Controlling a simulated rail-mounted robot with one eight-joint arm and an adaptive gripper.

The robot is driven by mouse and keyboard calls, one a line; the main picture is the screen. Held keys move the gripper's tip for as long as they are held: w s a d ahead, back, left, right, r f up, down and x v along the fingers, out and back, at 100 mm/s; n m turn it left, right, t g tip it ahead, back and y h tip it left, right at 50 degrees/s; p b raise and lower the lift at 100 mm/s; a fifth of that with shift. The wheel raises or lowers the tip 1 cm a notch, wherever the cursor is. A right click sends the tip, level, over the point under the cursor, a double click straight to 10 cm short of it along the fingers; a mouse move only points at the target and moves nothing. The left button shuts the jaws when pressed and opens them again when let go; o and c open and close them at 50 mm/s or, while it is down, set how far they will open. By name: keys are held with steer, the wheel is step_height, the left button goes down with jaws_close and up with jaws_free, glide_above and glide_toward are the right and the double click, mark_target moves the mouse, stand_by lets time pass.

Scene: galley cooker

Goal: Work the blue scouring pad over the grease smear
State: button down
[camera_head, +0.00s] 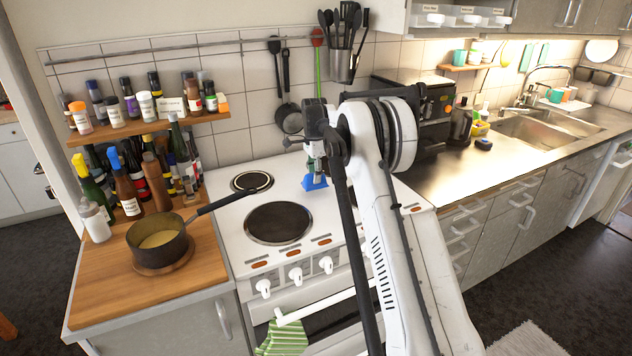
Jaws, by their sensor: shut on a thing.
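The blue scouring pad (314,182) shows below my gripper (316,171), at the right part of the white cooker top (228,216). My gripper points down and is shut on the pad. The pad is at or just above the cooker surface; I cannot tell whether it touches. I cannot make out the grease smear; the pad or my arm may hide it.
A large hotplate (279,223) lies left of and nearer than the pad, a smaller one (252,181) farther left. A saucepan (159,244) stands on the wooden counter (90,285), its handle reaching toward the cooker. My arm hides the cooker's right side.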

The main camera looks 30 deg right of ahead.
steer(key=shift+w+r, duration=0.2)
steer(key=shift+r, duration=0.55)
steer(key=shift+s+r+p, duration=0.1)
steer(key=shift+r+p, duration=0.7)
steer(key=shift+r, duration=0.9)
